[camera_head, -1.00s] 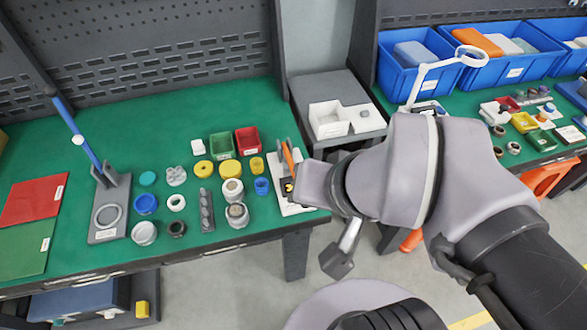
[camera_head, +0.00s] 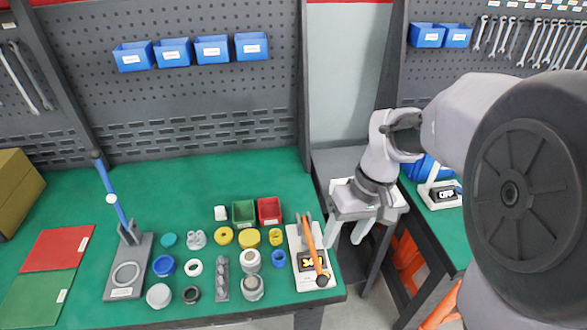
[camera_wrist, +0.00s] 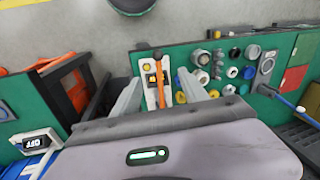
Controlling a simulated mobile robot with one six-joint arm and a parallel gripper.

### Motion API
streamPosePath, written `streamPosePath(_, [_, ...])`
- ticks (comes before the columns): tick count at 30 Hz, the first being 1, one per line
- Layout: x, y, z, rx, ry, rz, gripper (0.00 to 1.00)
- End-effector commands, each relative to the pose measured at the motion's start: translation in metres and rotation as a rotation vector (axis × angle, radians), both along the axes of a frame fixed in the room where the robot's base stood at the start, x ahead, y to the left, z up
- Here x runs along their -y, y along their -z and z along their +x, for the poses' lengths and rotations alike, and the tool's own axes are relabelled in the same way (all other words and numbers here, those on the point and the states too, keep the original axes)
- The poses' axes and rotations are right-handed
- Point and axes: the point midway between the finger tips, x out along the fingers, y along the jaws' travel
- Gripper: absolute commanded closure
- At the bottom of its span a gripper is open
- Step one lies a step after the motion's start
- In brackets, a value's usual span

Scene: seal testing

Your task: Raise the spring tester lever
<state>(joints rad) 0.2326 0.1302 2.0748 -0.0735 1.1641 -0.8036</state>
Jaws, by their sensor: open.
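A grey stand (camera_head: 128,270) at the left has a raised blue lever (camera_head: 116,208).
Rings, caps and several small parts crowd the bench left of the device, with a green bin (camera_head: 243,213) and red bin (camera_head: 269,211) behind. A grey side table (camera_head: 340,165) stands behind my gripper. A white device showing OFF (camera_head: 445,194) is on the right bench.

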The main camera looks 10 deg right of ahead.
Motion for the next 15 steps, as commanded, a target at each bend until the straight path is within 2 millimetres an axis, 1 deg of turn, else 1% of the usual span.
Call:
streamPosePath(3, [0.007,0.016,0.007,-0.033,-0.044,0.016,0.48])
streamPosePath(5, [0.006,0.026,0.007,-0.035,-0.051,0.017,0.48])
streamPosePath(7, [0.002,0.042,0.006,-0.036,-0.052,0.017,0.48])
streamPosePath(15, [-0.016,0.125,0.002,-0.037,-0.05,0.016,0.48])
